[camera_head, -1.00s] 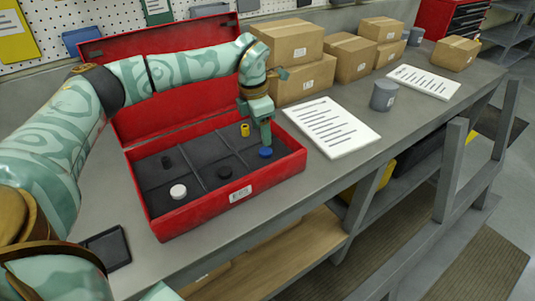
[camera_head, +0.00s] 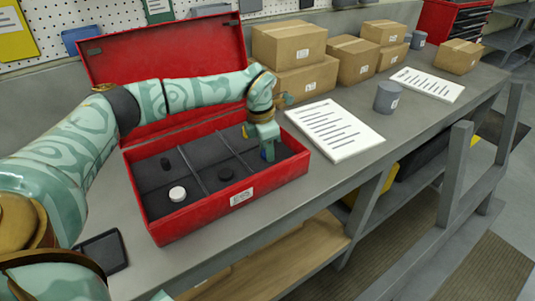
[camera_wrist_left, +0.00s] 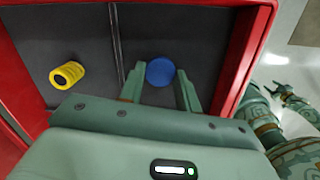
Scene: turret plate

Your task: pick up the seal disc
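A blue disc (camera_wrist_left: 160,71) lies on the dark floor of a compartment in the red case; in the head view it is mostly hidden behind my gripper. I cannot tell from looks alone which round piece is the seal disc. My left gripper (camera_head: 267,152) is low over that compartment. In the left wrist view its fingers (camera_wrist_left: 159,88) are apart, with the blue disc between and just beyond their tips. A white disc (camera_head: 178,193) and a black round piece (camera_head: 226,173) lie in front compartments.
The red case (camera_head: 222,206) has an open lid behind and thin dividers. Right of the case are a paper sheet (camera_head: 333,129), a grey cylinder (camera_head: 388,97) and cardboard boxes (camera_head: 289,42).

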